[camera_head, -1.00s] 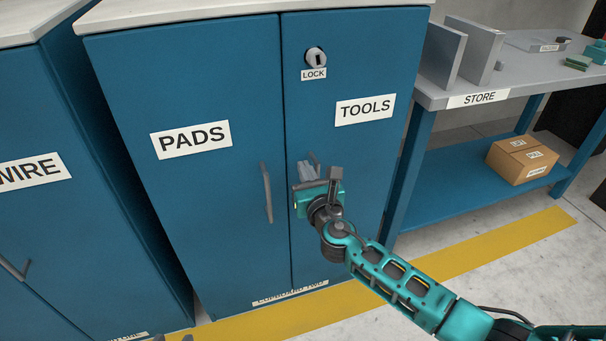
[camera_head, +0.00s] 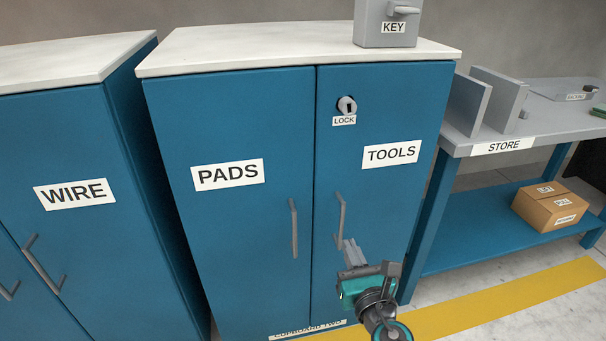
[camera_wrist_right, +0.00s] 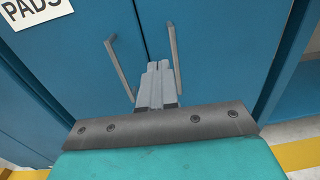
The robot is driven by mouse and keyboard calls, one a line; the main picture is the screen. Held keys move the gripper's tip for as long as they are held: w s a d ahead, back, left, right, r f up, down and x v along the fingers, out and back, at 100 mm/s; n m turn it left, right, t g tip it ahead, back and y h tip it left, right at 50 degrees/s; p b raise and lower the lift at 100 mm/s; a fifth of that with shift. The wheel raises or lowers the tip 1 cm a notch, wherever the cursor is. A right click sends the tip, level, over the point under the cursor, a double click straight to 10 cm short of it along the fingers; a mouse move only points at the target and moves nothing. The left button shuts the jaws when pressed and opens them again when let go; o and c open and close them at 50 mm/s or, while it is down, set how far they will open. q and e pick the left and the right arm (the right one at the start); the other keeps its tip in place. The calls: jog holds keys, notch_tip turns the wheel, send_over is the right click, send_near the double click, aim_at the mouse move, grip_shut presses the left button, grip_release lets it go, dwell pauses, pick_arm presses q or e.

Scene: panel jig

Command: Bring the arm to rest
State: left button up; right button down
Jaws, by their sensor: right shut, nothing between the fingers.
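My right gripper (camera_head: 352,252) is in front of the lower part of the TOOLS door (camera_head: 385,205) of a blue cabinet. Its fingers are shut together with nothing between them, and they also show closed in the right wrist view (camera_wrist_right: 158,84). In the head view the fingertips are just below the TOOLS door handle (camera_head: 340,220). I cannot tell how far they are from the door. Both cabinet doors look shut. My left gripper is not in view.
The PADS door handle (camera_head: 294,228) sticks out to the left. A grey KEY box (camera_head: 385,28) stands on the cabinet top. A STORE bench (camera_head: 500,147) with a carton (camera_head: 550,207) on its lower shelf stands at the right. A WIRE cabinet (camera_head: 75,160) stands at the left.

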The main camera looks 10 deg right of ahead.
jog(key=s+a+f+m+g+y, duration=0.1)
jog(key=s+f+m+g, duration=0.15)
jog(key=s+m, duration=0.6)
jog(key=s+a+f+m+g+y, duration=0.1)
jog(key=s+a+f+m+g, duration=0.15)
jog(key=m, duration=1.15)
jog(key=s+a+f+m+g+y, duration=0.1)
jog(key=s+f+m+g, duration=0.15)
jog(key=s+m, duration=0.6)
pick_arm(q)
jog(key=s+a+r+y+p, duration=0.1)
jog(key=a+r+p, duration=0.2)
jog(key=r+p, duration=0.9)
jog(key=p, duration=0.5)
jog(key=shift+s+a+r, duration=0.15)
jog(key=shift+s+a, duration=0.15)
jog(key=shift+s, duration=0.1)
pick_arm(e)
jog(key=w+d+r+m+h, duration=0.1)
jog(key=d+r+m, duration=0.1)
jog(key=r, duration=0.9)
jog(key=shift+w+d+r, duration=0.2)
jog(key=shift+w+d, duration=0.05)
jog(key=shift+d, duration=0.6)
